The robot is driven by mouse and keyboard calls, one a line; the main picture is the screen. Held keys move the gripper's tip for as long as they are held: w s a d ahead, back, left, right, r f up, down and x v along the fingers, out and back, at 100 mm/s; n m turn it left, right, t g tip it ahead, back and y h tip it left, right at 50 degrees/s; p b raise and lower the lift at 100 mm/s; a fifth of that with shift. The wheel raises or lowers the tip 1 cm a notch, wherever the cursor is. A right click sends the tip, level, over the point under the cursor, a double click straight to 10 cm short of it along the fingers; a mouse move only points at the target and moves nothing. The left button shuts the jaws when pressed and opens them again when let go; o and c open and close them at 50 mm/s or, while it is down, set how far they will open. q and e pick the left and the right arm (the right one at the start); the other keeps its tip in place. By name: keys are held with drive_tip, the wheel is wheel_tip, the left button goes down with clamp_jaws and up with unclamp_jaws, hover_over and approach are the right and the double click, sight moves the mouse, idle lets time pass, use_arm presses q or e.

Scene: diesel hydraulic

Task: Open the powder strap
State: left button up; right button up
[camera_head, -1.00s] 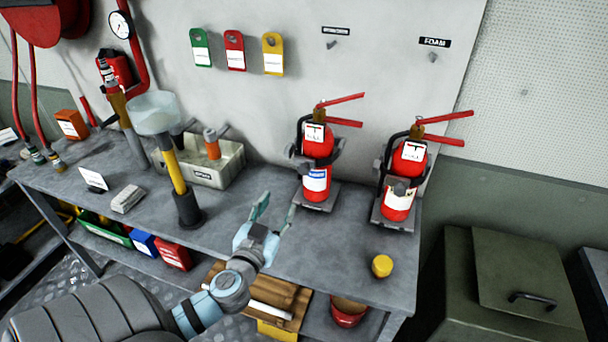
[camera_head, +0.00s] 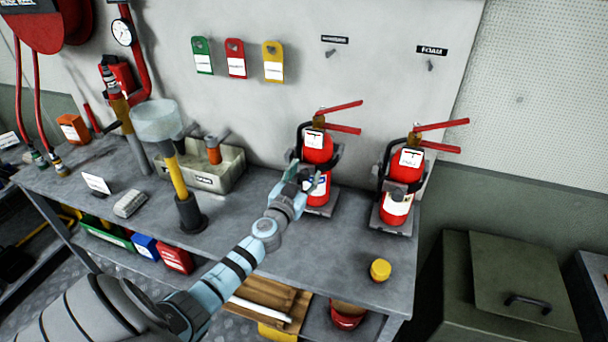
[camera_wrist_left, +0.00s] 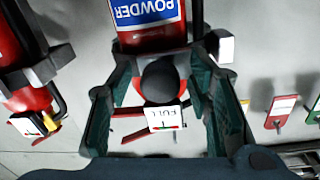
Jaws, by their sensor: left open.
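The powder extinguisher (camera_head: 318,146) is red with a blue label and stands upright in a bracket on the bench. In the left wrist view its label reads POWDER (camera_wrist_left: 146,12), upside down. Its dark strap (camera_head: 336,157) runs around the body, with a dark round knob (camera_wrist_left: 159,82) at the front. My left gripper (camera_head: 304,178) is in front of the extinguisher and partly covers its label. In the left wrist view the gripper (camera_wrist_left: 162,62) is open, with a finger on each side of the knob. I cannot tell if they touch anything. My right gripper is not seen.
The foam extinguisher (camera_head: 397,205) stands in its own bracket to the right. A yellow-capped item (camera_head: 380,269) sits near the bench's front right.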

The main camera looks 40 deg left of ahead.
use_arm(q)
clamp_jaws()
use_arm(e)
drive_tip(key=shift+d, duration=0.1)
use_arm(q)
drive_tip(key=shift+d+y, duration=0.15)
drive_tip(key=shift+y, duration=0.15)
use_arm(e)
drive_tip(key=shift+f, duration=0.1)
